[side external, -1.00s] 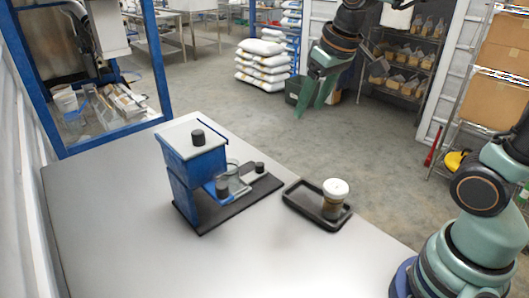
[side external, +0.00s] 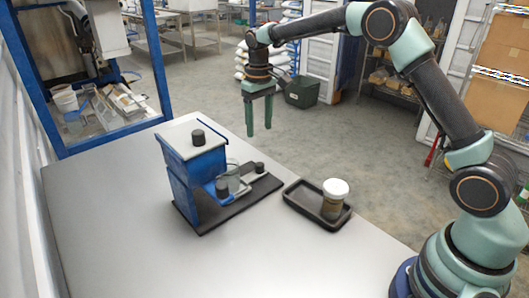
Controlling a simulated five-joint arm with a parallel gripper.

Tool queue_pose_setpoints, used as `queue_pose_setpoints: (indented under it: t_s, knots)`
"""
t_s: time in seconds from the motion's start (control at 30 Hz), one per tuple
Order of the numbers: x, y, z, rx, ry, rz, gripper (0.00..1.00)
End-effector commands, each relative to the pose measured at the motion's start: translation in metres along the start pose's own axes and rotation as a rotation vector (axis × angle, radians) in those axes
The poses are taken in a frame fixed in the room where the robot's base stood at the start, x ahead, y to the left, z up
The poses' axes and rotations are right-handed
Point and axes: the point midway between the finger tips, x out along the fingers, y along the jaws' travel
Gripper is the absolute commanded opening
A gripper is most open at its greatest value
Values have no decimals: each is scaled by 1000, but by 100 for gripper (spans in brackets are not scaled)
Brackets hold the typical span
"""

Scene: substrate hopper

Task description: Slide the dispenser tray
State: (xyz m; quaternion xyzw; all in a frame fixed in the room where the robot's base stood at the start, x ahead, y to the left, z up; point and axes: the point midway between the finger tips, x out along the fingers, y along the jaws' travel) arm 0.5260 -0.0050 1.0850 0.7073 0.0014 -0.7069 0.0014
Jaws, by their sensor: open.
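The dispenser is a blue hopper (side external: 183,192) with a pale lid and a black knob (side external: 198,137) on top. It stands on a black base plate (side external: 212,224) on the table. A low slide part, which looks like the dispenser tray (side external: 245,174), sticks out on the hopper's right side. A black knob (side external: 222,188) stands at its near end and a smaller black knob (side external: 259,168) at its right end. A clear cup (side external: 233,172) appears between them, partly hidden. My gripper (side external: 259,130) is open and empty, pointing down, above and behind the dispenser, touching nothing.
A black shallow tray (side external: 304,214) holding a white-lidded jar (side external: 333,198) lies right of the dispenser. The grey table (side external: 110,235) is clear in front and at left. A blue-framed enclosure (side external: 157,62) stands at the back left.

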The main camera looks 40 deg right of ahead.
Motion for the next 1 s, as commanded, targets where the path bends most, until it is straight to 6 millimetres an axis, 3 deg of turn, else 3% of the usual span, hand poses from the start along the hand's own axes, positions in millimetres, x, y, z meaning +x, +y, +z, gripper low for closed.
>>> queue_pose_setpoints:
  t_s: [0.17, 0.7, 1.0]
  knots:
    - [15, 0, 0, 0, -5, 0, 64]
    - [107, 0, 1, 0, -3, 0, 64]
    - [121, 0, 0, 0, 0, 0, 64]
